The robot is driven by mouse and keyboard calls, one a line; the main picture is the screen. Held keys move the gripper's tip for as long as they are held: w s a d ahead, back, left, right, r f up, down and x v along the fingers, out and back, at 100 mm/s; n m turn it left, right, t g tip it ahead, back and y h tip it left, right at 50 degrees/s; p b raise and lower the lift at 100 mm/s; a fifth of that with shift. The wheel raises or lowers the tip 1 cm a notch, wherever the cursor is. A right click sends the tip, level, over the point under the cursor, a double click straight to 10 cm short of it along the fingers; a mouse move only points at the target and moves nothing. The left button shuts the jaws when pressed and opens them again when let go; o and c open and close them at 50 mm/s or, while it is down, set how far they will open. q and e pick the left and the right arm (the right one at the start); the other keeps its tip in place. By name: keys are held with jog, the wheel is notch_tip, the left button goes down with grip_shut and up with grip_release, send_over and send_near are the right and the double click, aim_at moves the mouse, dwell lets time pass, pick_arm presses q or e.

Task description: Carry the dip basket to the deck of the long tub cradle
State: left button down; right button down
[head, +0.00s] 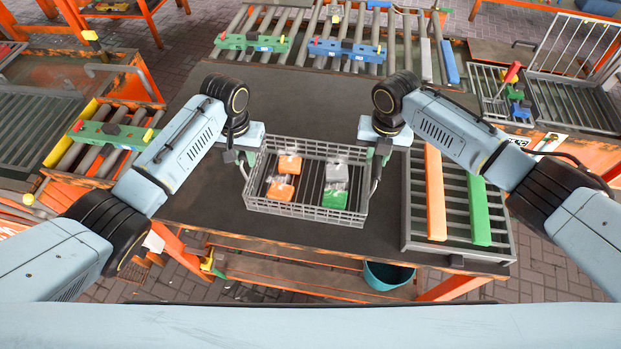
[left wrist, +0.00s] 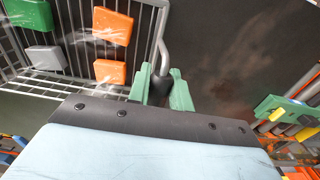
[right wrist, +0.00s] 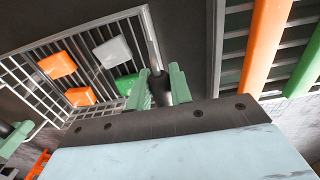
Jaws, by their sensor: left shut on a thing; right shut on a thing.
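The dip basket (head: 305,213) is a grey wire basket over the front middle of the dark table, between my two grippers. It holds orange, grey and green blocks. My left gripper (head: 243,160) is shut on its left handle, which shows in the left wrist view (left wrist: 162,42). My right gripper (head: 377,158) is shut on its right handle, seen in the right wrist view (right wrist: 153,52). The basket looks about level; I cannot tell whether it touches the table. A grey slatted frame (head: 458,249) with orange and green bars lies to its right; I cannot tell if this is the long tub cradle.
The dark tabletop (head: 300,95) is clear behind the basket. Roller racks with green (head: 251,42) and blue (head: 346,50) pieces stand at the back. A wire crate (head: 570,95) is at the right. A teal bucket (head: 388,276) is below the front edge.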

pick_arm(q)
jog(key=shift+w+r, duration=0.15)
jog(key=shift+r, duration=0.05)
pick_arm(e)
jog(key=shift+w+r, duration=0.1)
jog(key=shift+r, duration=0.05)
pick_arm(q)
jog(key=shift+r, duration=0.1)
pick_arm(e)
jog(key=shift+r, duration=0.1)
